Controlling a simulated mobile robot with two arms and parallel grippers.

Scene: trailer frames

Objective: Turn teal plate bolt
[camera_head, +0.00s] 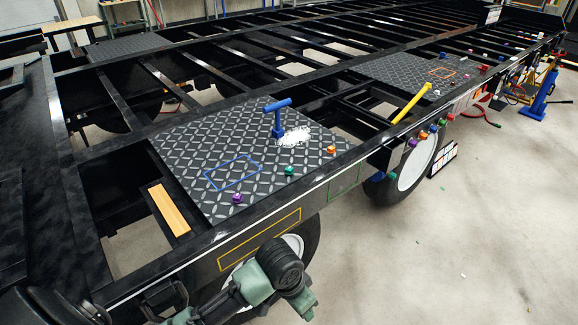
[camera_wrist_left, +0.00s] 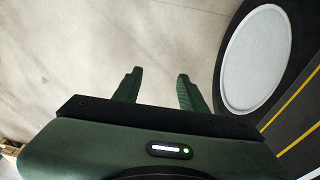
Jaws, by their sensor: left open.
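A teal bolt (camera_head: 289,170) stands on the near dark tread plate (camera_head: 215,135), between a purple bolt (camera_head: 237,198) and an orange bolt (camera_head: 331,150). A blue T-handle tool (camera_head: 277,117) stands upright on the same plate, behind the teal bolt and beside a white patch. My left gripper (camera_wrist_left: 158,76) is open and empty in the left wrist view, over bare floor. In the head view its arm is low at the bottom, outside the trailer's side rail and well below the plate; its fingers are hard to make out there. My right gripper is not in view.
The trailer's side rail (camera_head: 335,165) runs between my left arm and the plate. A wheel (camera_wrist_left: 258,60) is close at the right of the left wrist view. A yellow bar (camera_head: 411,102) sticks up farther along. A wooden block (camera_head: 168,210) lies left of the plate.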

